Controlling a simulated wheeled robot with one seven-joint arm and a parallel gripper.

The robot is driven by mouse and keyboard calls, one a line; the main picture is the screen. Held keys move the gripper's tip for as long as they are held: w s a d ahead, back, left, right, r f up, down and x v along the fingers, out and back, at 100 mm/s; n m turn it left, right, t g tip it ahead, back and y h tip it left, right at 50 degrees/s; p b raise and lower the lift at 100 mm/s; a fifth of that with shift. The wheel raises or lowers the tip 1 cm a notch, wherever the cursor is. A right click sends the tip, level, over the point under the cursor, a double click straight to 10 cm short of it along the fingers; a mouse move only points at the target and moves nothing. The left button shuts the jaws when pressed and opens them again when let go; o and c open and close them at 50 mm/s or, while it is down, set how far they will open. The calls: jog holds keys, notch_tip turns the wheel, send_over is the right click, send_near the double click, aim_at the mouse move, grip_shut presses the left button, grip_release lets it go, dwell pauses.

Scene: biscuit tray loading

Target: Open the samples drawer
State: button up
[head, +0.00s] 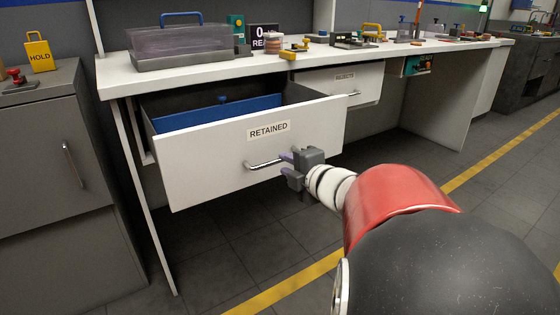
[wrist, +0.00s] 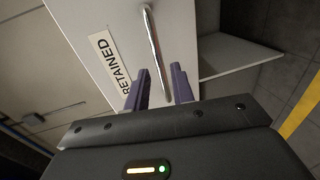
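A white drawer labelled RETAINED (head: 225,160) stands pulled out under the bench, with a blue divider or box (head: 215,113) inside. Its label (wrist: 110,62) also shows in the wrist view. No drawer in view reads "samples". Its bar handle (head: 264,165) is on the front face. My gripper (head: 286,168) is at the right end of this handle. In the wrist view the two fingers (wrist: 160,86) stand apart, with the handle (wrist: 155,50) running between them and a gap visible. Whether a finger touches the bar I cannot tell.
A second drawer (head: 330,88), its label apparently REJECTS, is to the right beneath the bench top (head: 200,71). A grey cabinet (head: 50,190) with a HOLD tag (head: 39,53) stands at left. The floor in front of the drawer is clear, with a yellow line (head: 285,283).

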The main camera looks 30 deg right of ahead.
jog(key=shift+s+r, duration=0.15)
jog(key=shift+s, duration=0.7)
jog(key=shift+s+r, duration=0.15)
jog(key=shift+s, duration=0.65)
jog(key=shift+r, duration=0.1)
jog(key=s+a+f+m+g, duration=0.3)
jog(key=s+a+m+g, duration=0.2)
jog(key=s+a+m, duration=0.3)
jog(key=s+a+f+m+g, duration=0.4)
jog(key=s+a+m, duration=0.3)
jog(key=a+m, duration=0.3)
jog(key=shift+s+a+f+g+h+p, duration=0.2)
jog(key=shift+s+a+g+h+p, duration=0.15)
jog(key=shift+g, duration=0.25)
jog(key=shift+d, duration=0.15)
